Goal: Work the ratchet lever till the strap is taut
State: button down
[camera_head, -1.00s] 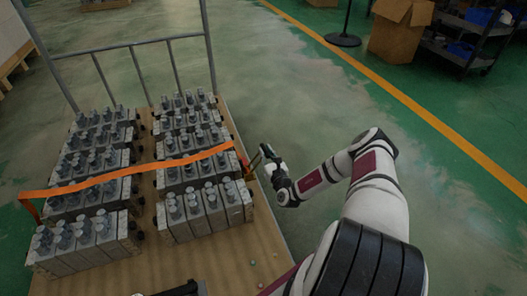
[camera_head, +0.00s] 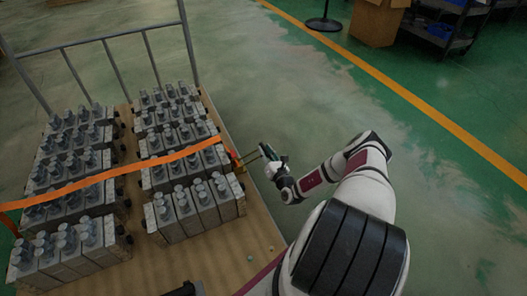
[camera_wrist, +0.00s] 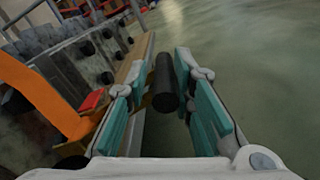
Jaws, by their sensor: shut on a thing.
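The orange strap (camera_head: 112,174) runs across the rows of valve blocks (camera_head: 190,208) and drops over the load's left side. Its right end meets the ratchet (camera_head: 236,161) at the cart's right edge. In the wrist view the strap (camera_wrist: 45,95) comes in from the left beside a red part. The ratchet lever (camera_head: 252,156) reaches out to the right of the cart, and its black round grip (camera_wrist: 165,88) shows in the wrist view. My gripper (camera_head: 265,152) is shut on this grip, which lies between the teal-padded fingers (camera_wrist: 164,98). I cannot tell how tight the strap is.
The valve blocks stand in two columns on a wooden cart deck (camera_head: 215,252) with a grey rail (camera_head: 110,50) at the far end. The green floor (camera_head: 300,90) right of the cart is clear. A cardboard box (camera_head: 378,22) and a shelf (camera_head: 440,30) stand far right.

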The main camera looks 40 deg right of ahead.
jog(key=shift+s+d+f, duration=0.25)
jog(key=shift+d+f, duration=0.25)
jog(key=shift+f, duration=0.15)
jog(key=c, duration=1.5)
grip_release()
jog(key=shift+d, duration=0.1)
jog(key=shift+c, duration=0.2)
jog(key=shift+w+a+r, duration=0.1)
jog(key=shift+a, duration=0.1)
jog(key=shift+s+a, duration=0.1)
jog(key=shift+s, duration=0.15)
jog(key=v, duration=1.1)
jog(key=shift+s, duration=0.25)
